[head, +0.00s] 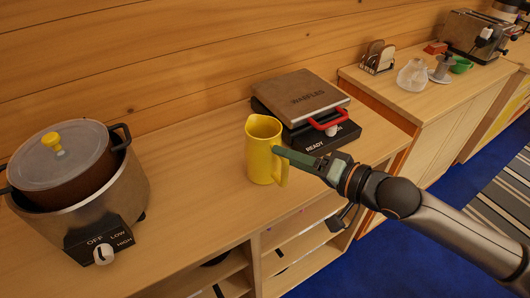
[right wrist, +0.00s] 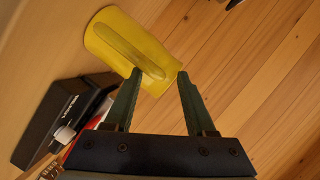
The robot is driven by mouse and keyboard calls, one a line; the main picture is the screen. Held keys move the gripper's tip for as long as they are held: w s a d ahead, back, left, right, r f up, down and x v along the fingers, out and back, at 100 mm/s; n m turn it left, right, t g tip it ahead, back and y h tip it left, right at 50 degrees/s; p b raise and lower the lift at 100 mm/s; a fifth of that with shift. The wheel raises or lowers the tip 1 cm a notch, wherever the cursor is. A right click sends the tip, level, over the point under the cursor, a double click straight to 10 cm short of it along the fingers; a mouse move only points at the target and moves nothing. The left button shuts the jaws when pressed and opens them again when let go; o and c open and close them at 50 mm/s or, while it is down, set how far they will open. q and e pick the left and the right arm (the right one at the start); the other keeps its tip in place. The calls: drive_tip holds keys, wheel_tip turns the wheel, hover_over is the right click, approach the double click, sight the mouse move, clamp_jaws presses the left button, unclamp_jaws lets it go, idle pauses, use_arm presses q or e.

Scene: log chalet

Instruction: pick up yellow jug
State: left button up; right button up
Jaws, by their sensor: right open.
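The yellow jug (head: 262,150) stands upright on the wooden counter, in front of the waffle maker, with its handle toward the right. My right gripper (head: 276,152) reaches in from the right, with its fingertips at the jug's handle. In the right wrist view the jug (right wrist: 125,45) lies just beyond the fingertips, and the open right gripper (right wrist: 160,74) has its two fingers apart near the handle. I cannot tell whether a finger touches the jug. My left gripper is not in view.
A waffle maker (head: 300,98) with a red handle sits right behind the jug. A slow cooker (head: 75,185) stands at the left. The counter (head: 190,180) between cooker and jug is clear. A toaster (head: 475,35) and small kitchenware stand on the farther counter. Open shelves lie below.

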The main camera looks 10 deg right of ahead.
clamp_jaws()
idle(0.4)
drive_tip(key=shift+s+f, duration=0.1)
drive_tip(key=shift+f, duration=0.15)
idle(0.7)
drive_tip(key=shift+r, duration=0.15)
